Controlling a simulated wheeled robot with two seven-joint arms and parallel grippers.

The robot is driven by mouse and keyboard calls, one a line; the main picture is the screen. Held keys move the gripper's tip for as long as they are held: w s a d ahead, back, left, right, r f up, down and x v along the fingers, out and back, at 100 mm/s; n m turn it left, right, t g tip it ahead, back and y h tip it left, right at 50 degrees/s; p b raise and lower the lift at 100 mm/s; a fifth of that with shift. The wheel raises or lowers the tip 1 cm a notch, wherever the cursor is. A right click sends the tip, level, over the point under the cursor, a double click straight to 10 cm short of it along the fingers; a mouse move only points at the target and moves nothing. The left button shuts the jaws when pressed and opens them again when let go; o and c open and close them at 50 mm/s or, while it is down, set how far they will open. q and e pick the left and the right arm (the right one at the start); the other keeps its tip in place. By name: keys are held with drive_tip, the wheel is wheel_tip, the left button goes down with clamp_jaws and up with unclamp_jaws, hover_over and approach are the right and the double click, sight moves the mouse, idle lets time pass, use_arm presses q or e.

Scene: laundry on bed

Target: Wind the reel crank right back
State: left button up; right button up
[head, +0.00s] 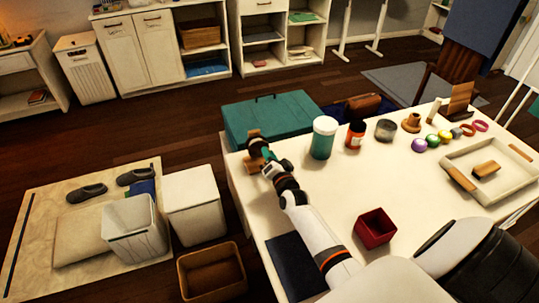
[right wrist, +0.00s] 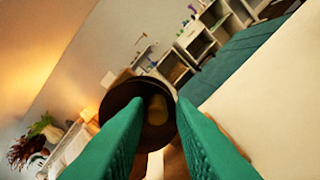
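The reel (head: 255,141) is a small dark and wooden piece at the far left edge of the white table, partly hidden by my right gripper (head: 270,160). In the right wrist view a dark round disc (right wrist: 122,92) with a yellowish-brown knob-like part (right wrist: 157,108) shows between and beyond the two green fingers. My right gripper in that view (right wrist: 160,104) has its fingers apart. I cannot tell whether a finger touches the knob or the disc. The crank handle is not clearly made out in the head view. My left gripper is not in view.
A teal case (head: 268,118) stands behind the reel. A teal jar with a white lid (head: 323,138) and an orange bottle (head: 355,135) stand to the right. The table's middle is clear.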

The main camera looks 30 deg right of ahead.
drive_tip(key=shift+o, duration=0.9)
drive_tip(key=v, duration=1.2)
drive_tip(key=shift+s+d, duration=0.1)
drive_tip(key=shift+f, duration=0.1)
